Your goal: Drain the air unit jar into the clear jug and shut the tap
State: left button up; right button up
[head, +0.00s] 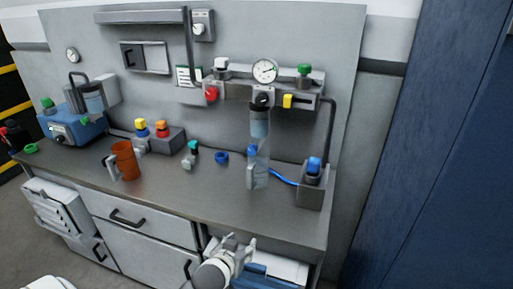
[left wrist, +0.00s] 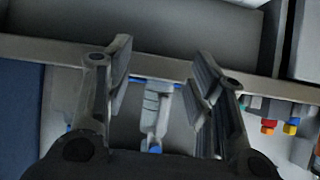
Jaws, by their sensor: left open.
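The air unit jar (head: 260,123) hangs under the wall-mounted air unit and holds bluish liquid. A blue tap (head: 252,150) shows just below the jar; I cannot tell its setting. The clear jug (head: 261,170) stands upright on the bench below the jar, its pale handle toward the front left. My left gripper (head: 244,246) is open and empty in front of the bench edge, apart from the jug. In the left wrist view, a pale grey upright part, apparently the jug's handle (left wrist: 156,105), appears between the open fingers (left wrist: 163,76). My right gripper is out of view.
An orange jug (head: 125,160) stands on the left of the bench. A small teal-topped bottle (head: 190,156) and a blue ring (head: 222,158) lie left of the clear jug. A grey box with a blue knob (head: 312,185) stands right. The bench front (head: 205,198) is clear.

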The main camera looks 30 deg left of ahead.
aim_at(251, 151)
pick_arm(q)
jog(key=w+a+r+t, duration=0.1)
jog(key=w+r, duration=0.1)
jog(key=r, duration=0.1)
jog(key=w+a+r+n+t, duration=0.1)
jog(key=w+a+r, duration=0.1)
jog(key=r, duration=0.1)
jog(key=w+a+r+t, duration=0.1)
jog(key=w+r, duration=0.1)
jog(key=r, duration=0.1)
jog(key=shift+w+a+r+n+y, duration=0.2)
jog(key=shift+w+r+n+y, duration=0.1)
jog(key=shift+r+y, duration=0.1)
jog(key=w+a+r+t, duration=0.3)
jog(key=w+r+t, duration=0.1)
jog(key=r, duration=0.5)
jog(key=shift+n+g+y, duration=0.3)
jog(key=shift+n, duration=0.1)
jog(key=x, duration=0.3)
jog(key=p+x, duration=0.1)
jog(key=x, duration=0.2)
jog(key=p+x, duration=0.1)
jog(key=x, duration=0.3)
jog(key=shift+d+f, duration=0.25)
jog(key=shift+f, duration=0.15)
jog(key=shift+c, duration=0.2)
jog(key=c, duration=1)
